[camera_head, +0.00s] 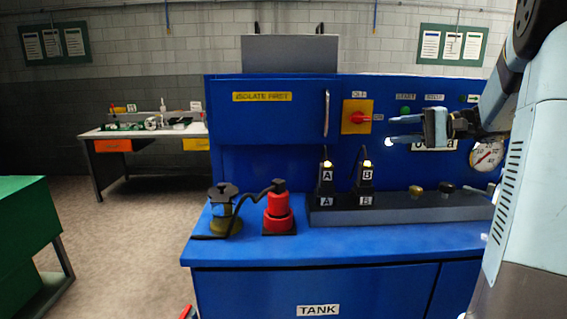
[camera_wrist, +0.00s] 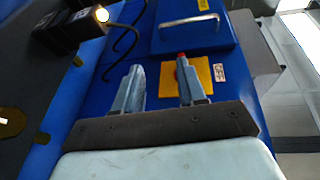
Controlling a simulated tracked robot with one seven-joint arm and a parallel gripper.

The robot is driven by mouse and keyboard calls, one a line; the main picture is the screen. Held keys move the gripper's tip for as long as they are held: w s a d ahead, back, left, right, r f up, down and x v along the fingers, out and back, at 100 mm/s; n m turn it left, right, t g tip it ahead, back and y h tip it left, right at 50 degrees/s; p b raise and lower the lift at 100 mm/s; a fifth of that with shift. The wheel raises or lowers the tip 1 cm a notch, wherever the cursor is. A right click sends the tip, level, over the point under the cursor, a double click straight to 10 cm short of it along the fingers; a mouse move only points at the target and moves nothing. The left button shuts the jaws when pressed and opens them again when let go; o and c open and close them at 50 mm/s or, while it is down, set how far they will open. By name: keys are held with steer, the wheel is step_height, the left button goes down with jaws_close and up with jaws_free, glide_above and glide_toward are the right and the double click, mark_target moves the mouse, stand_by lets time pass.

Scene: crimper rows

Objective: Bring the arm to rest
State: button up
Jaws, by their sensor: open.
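My gripper (camera_head: 400,130) is held in the air in front of the blue machine's upright panel, at the right in the head view. Its two fingers point left and stand apart with nothing between them. In the wrist view my gripper (camera_wrist: 160,85) also shows open and empty. Beyond its fingertips lies the yellow plate (camera_wrist: 199,78) with a red switch, which also shows in the head view as a yellow plate (camera_head: 347,127) left of my gripper. I cannot tell how far the fingers are from the panel.
The blue machine (camera_head: 230,258) has a worktop bearing a red fitting (camera_head: 278,212), a dark fitting with a brass base (camera_head: 225,210), and lit connectors A (camera_head: 326,180) and B (camera_head: 366,180). A gauge (camera_head: 487,154) sits by my arm.

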steer(key=s+a+f+n+g+h, duration=0.1)
steer(key=s+a+f+g+h, duration=0.15)
steer(key=s+a, duration=0.3)
steer(key=s+a+f+g+h, duration=0.1)
steer(key=s+a+f+h, duration=0.1)
steer(key=s+a+h, duration=0.4)
steer(key=s+d+f+n+t+h, duration=0.1)
steer(key=s+f+t+h, duration=0.1)
steer(key=s, duration=0.5)
steer(key=s+d+f+n+t+h, duration=0.1)
steer(key=s+f+n+t+h, duration=0.1)
steer(key=s+h, duration=0.3)
steer(key=s, duration=0.3)
steer(key=shift+s+d+f, duration=0.15)
steer(key=shift+d+f, duration=0.25)
